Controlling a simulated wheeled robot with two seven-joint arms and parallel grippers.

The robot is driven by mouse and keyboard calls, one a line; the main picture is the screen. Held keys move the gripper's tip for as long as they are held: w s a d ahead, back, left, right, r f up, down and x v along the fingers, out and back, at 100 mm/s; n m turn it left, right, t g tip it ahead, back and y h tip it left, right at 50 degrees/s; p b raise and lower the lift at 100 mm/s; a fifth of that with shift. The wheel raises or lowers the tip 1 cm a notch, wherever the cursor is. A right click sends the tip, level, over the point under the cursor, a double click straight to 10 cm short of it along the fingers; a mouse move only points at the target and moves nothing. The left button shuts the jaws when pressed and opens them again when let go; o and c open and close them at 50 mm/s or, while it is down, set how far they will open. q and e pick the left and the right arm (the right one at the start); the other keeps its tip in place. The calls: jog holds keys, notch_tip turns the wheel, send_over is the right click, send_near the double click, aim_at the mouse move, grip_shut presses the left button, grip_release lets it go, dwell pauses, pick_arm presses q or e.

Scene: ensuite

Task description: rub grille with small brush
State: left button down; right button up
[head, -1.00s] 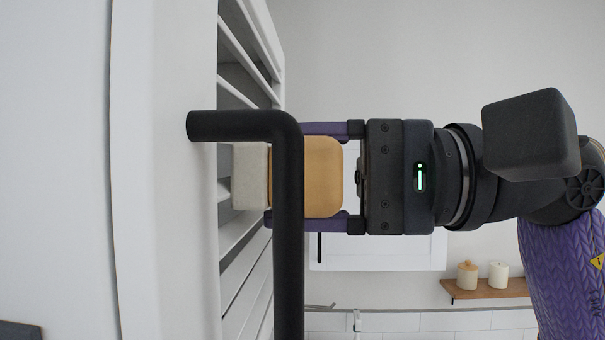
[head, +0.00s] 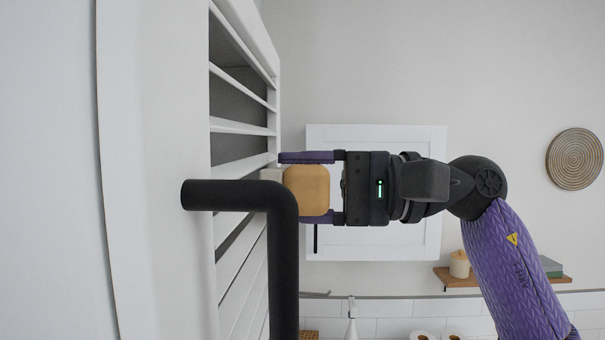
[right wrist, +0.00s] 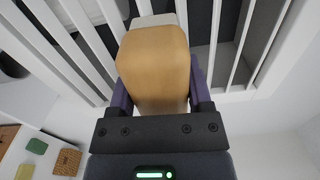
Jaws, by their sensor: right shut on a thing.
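The small brush (head: 308,190) is a tan wooden block with a pale pad on its left side. My right gripper (head: 293,187) comes in from the right and is shut on the block, one purple finger above and one below. The white slatted grille (head: 243,130) stands at the left, and the pad faces its slats. In the right wrist view the brush (right wrist: 154,65) sits between the fingers, its pale end at the grille (right wrist: 232,40); I cannot tell whether they touch. The black bar partly hides the pad in the head view. My left gripper is not in view.
A bent black bar (head: 284,260) stands out in front of the grille, close to the brush. A white wall cabinet (head: 420,235) is behind my gripper. A wooden shelf (head: 450,281) with a canister is at lower right. A round woven disc (head: 574,159) hangs on the wall.

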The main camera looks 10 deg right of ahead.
jog(key=shift+w+d+p, duration=0.25)
jog(key=shift+w+p, duration=0.1)
jog(key=shift+w, duration=0.55)
jog(key=shift+w+d+r+p, duration=0.1)
jog(key=shift+w+r+p, duration=0.05)
jog(key=shift+w+p, duration=0.25)
jog(key=shift+w+d+p, duration=0.3)
jog(key=shift+w+p, duration=0.5)
jog(key=shift+w, duration=0.15)
jog(key=shift+w+d+f, duration=0.1)
jog(key=shift+w+f, duration=0.1)
jog(key=shift+w, duration=0.2)
jog(key=shift+d, duration=0.1)
jog(key=v, duration=0.5)
jog(key=shift+s+d+b, duration=0.15)
jog(key=shift+d+b, duration=0.2)
